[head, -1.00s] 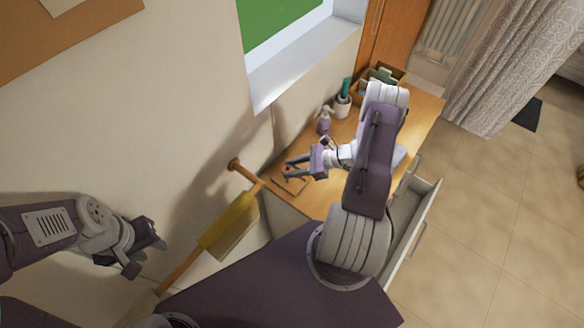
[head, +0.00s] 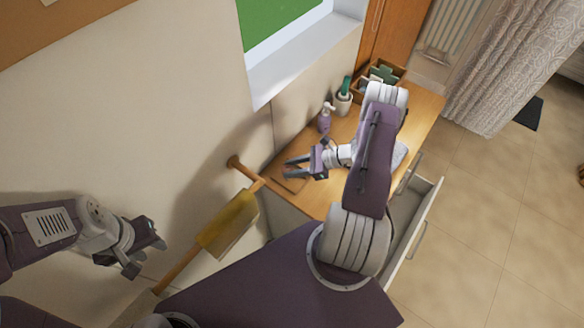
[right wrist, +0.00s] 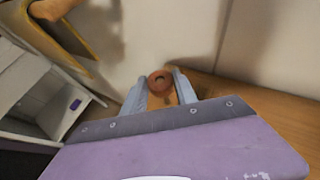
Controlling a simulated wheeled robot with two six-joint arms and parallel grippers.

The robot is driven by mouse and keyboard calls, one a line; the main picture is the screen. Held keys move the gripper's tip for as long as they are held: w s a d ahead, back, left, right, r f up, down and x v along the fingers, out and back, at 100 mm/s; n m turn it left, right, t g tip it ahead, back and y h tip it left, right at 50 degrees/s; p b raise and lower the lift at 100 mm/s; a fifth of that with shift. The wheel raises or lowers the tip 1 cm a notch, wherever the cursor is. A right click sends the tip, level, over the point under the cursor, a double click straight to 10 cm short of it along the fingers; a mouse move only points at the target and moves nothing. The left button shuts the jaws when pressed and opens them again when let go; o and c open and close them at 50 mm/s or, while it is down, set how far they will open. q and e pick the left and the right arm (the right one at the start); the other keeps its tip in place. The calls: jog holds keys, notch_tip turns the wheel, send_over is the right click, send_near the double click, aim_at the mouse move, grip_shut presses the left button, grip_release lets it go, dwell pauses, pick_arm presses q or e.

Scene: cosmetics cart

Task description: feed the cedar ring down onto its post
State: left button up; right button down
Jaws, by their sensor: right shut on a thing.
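The reddish-brown cedar ring (right wrist: 160,79) sits between the fingertips of my right gripper (right wrist: 160,86) in the right wrist view, its hole facing the camera. In the head view my right gripper (head: 290,169) is shut on the ring low over the near-left end of the wooden desk, above a small brown board (head: 289,184). The ring is hard to make out there. I cannot pick out the post clearly; the gripper and ring cover that spot. My left gripper (head: 143,251) is open and empty by the wall at lower left.
A purple pump bottle (head: 325,117), a white pot with a green item (head: 343,103) and a wooden organiser (head: 381,75) stand farther back on the desk (head: 424,105). An open drawer (head: 425,205) juts out at right. A yellow hanging piece (head: 229,224) is near left.

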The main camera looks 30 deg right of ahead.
jog(key=shift+f, duration=0.3)
jog(key=c, duration=0.9)
grip_release()
jog(key=shift+d, duration=0.1)
jog(key=b+v, duration=0.3)
jog(key=v, duration=0.6)
jog(key=shift+r, duration=0.15)
